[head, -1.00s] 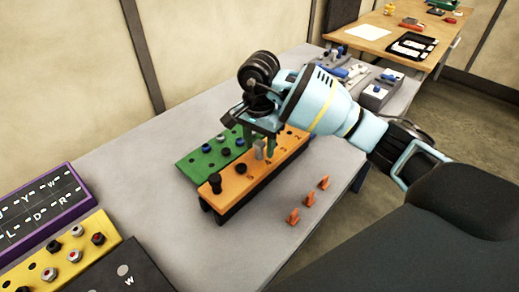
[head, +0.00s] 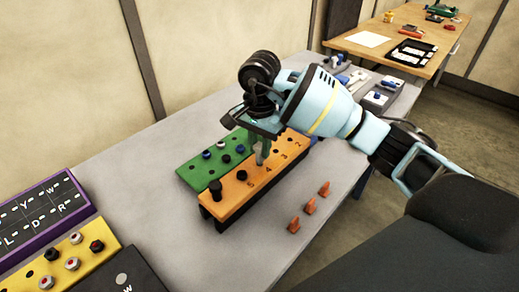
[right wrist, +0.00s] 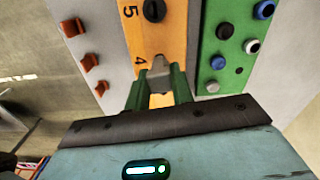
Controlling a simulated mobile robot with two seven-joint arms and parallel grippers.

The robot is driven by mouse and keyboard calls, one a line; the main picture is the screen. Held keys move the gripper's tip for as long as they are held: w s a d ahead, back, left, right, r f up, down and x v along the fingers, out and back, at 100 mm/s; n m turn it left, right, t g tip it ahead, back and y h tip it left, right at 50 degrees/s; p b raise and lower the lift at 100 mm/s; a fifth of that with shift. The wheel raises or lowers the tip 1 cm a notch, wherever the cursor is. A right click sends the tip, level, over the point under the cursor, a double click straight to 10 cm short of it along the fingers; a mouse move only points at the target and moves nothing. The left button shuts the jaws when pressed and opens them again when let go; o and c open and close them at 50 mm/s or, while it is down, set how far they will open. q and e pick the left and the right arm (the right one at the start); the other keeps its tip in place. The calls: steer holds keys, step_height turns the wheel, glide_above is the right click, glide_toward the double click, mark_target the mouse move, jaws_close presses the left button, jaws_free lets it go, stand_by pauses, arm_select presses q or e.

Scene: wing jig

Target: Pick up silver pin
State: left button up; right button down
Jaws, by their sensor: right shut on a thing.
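The silver pin (right wrist: 160,68) shows grey between the green fingers in the right wrist view, close to the number 4 on the orange block (right wrist: 168,35). My right gripper (right wrist: 158,80) is shut on it. In the head view my right gripper (head: 262,153) is over the middle of the orange block (head: 235,195), with the fingers pointing down. The fingers hide much of the pin, and I cannot tell whether its lower end is still in a hole. My left gripper is out of view.
A green block (head: 197,172) with blue and dark pins stands right beside the orange one. Several orange pegs (head: 309,205) stand on the grey table to the right. Yellow (head: 45,270) and purple (head: 72,210) panels lie at the left. Table between is clear.

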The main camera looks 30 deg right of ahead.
step_height(320, 180, up, 2)
steer(key=shift+s+a+r, duration=0.1)
steer(key=shift+a, duration=0.05)
steer(key=s+a+r, duration=0.1)
steer(key=s+a, duration=0.9)
steer(key=s, duration=0.2)
steer(key=shift+r, duration=0.15)
steer(key=shift+a, duration=0.1)
